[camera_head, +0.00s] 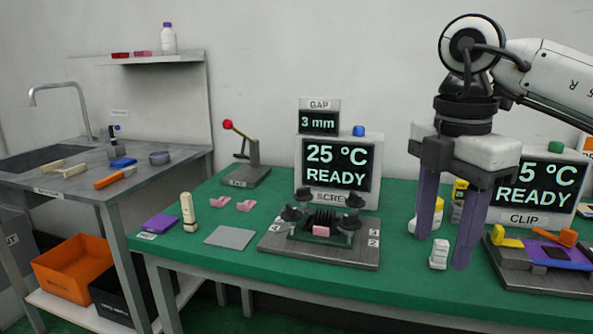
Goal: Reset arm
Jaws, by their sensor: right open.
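My right gripper (446,220) hangs from the right arm at the right of the head view. Its two purple fingers point down, spread apart with nothing between them that I can tell is held. The fingers are in front of the right part of the green table, left of the clip fixture (540,280). A small white block (439,254) stands on the table, seen between the fingertips. A lever with a red knob (227,125) stands tilted on a grey base at the back of the table. My left gripper is not in view.
The screw fixture (272,246) with black knobs sits mid-table before a display (338,165) reading 25 °C READY. Pink pieces (246,205), a grey pad (230,238) and a purple pad (160,223) lie left. A sink bench (150,180) and orange bin (72,268) stand far left.

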